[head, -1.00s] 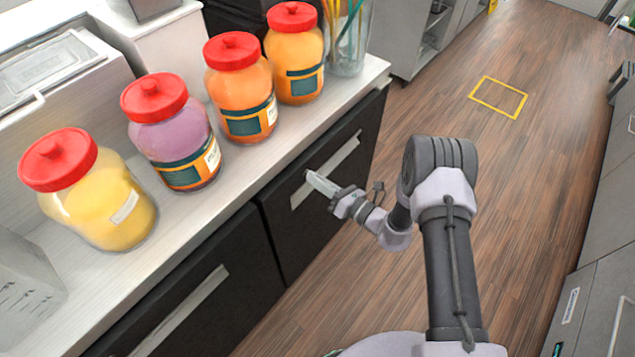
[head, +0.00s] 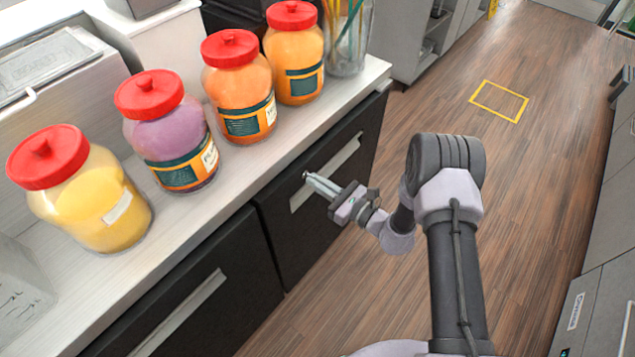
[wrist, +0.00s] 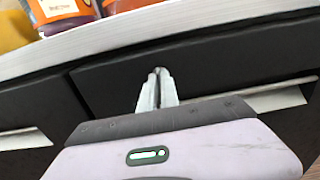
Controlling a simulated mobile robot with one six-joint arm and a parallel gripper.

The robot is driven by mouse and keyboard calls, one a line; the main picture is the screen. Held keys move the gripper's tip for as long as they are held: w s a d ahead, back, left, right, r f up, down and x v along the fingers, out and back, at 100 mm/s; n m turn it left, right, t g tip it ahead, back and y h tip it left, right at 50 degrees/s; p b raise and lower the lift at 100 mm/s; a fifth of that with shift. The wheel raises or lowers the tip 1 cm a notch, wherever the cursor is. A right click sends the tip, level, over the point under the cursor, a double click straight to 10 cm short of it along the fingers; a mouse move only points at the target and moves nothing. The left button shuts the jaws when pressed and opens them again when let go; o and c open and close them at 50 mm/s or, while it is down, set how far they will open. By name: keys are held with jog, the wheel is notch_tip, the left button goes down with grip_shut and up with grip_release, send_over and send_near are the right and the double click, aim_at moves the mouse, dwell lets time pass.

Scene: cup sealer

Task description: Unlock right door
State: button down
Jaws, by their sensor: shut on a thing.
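The right door (head: 300,240) is a black cabinet front under the counter in the head view, with a pale bar handle (head: 349,150). It looks closed. My gripper (head: 312,181) reaches it from the right, its fingertips at the upper part of the door beside the handle. The fingers are shut on a small metal piece (head: 305,174), which looks like a key or lock at the door face. In the wrist view my gripper (wrist: 157,88) points at the black front, the fingers close together. The fingertips hide most of the metal piece, so its turn angle cannot be told.
A second black front (head: 190,290) with a pale handle is at the left. Several red-lidded jars, one of them purple (head: 170,140), and a glass holder with sticks (head: 347,45) stand on the white counter (head: 235,190). The wooden floor (head: 440,110) at the right is clear.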

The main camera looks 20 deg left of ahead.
dwell(0.3)
jog(key=c, duration=1.6)
grip_release()
jog(key=p+v, duration=0.3)
jog(key=v, duration=1.4)
jog(key=shift+d, duration=0.2)
jog(key=shift+s, duration=0.15)
